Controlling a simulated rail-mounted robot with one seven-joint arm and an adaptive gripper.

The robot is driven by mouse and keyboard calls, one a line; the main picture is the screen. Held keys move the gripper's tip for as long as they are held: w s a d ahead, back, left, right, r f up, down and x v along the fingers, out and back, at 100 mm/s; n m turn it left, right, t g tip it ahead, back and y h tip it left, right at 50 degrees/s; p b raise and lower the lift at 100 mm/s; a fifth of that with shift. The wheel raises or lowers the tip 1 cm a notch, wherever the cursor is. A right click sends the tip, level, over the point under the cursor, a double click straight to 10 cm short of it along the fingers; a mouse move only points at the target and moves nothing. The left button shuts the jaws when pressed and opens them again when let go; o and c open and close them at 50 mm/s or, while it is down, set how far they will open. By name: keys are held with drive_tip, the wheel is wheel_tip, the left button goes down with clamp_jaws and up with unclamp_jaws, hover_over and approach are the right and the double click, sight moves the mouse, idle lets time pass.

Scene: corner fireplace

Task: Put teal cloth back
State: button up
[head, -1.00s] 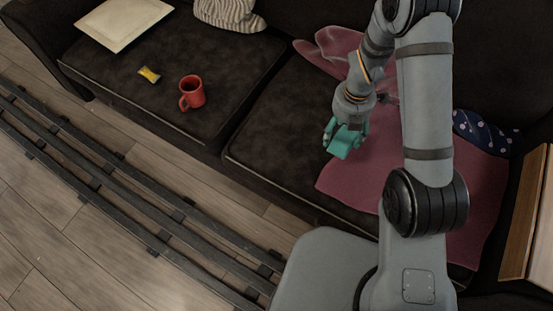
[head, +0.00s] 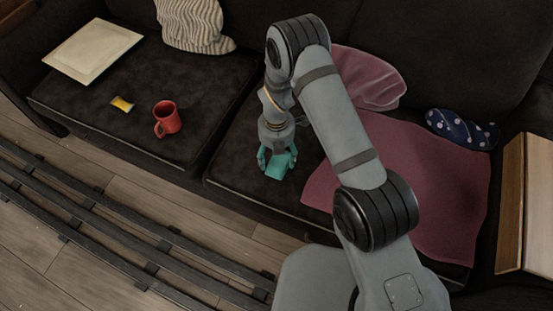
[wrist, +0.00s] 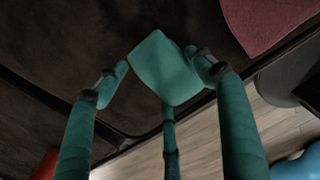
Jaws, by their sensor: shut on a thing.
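The teal cloth (head: 281,167) is a small, folded, block-like piece. My gripper (head: 275,158) is shut on it, above the front left part of the right sofa cushion (head: 238,148), left of the pink blanket. In the wrist view the cloth (wrist: 168,68) sits between the teal fingers of my gripper (wrist: 165,75). It covers part of the dark cushion behind it. I cannot tell its exact height over the seat.
The pink blanket (head: 430,185) covers the right cushion. A red mug (head: 167,118), a yellow item (head: 122,104) and a pale square board (head: 92,50) lie on the left cushion. A wooden piece (head: 525,205) stands right.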

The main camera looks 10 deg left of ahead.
sight(276, 157)
drive_tip(key=shift+f, duration=0.9)
drive_tip(key=shift+f, duration=0.2)
drive_tip(key=o, duration=1)
drive_tip(key=shift+r, duration=0.1)
wheel_tip(276, 157, up, 12)
drive_tip(key=shift+r+p, duration=0.1)
drive_tip(key=shift+p, duration=0.95)
